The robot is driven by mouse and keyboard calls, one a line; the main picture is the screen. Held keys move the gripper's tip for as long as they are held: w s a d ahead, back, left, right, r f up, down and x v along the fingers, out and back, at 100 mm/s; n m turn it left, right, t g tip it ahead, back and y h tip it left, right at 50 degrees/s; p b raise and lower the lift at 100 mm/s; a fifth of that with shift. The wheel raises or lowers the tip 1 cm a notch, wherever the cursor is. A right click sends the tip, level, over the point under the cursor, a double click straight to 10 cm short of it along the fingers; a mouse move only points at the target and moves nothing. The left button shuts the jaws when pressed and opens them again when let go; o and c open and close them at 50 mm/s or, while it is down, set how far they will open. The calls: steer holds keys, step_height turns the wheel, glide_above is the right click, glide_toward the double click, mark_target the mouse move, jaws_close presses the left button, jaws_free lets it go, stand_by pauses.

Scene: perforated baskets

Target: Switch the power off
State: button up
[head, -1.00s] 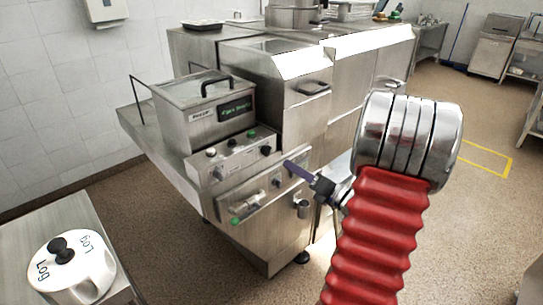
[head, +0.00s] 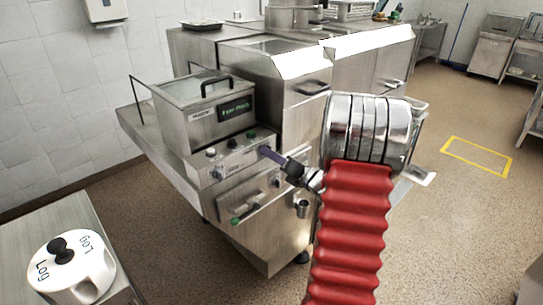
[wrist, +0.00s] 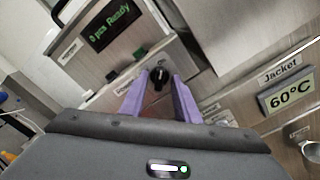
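A steel cooker with a lidded basin (head: 205,105) and a sloping control panel (head: 215,165) stands at centre left in the head view. A black knob (wrist: 158,74) on that panel shows in the wrist view, with a partly covered label, seemingly "Power", to its left. My gripper (head: 265,150) has purple fingers and is at the panel's right end in the head view, hiding the knob there. In the wrist view my gripper (wrist: 158,82) is open, its fingers on either side of the knob with small gaps. Whether the fingertips reach past the knob's face is unclear.
A green lit display (wrist: 112,22) sits above the panel. A "Jacket" 60°C readout (wrist: 288,95) is at right in the wrist view. A lower panel carries a green-ended handle (head: 236,220).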

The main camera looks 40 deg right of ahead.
steer(key=shift+c, duration=0.6)
jaws_close()
steer(key=n, duration=1.8)
steer(key=shift+f, duration=0.15)
stand_by(0.4)
steer(key=shift+o, duration=0.6)
jaws_free()
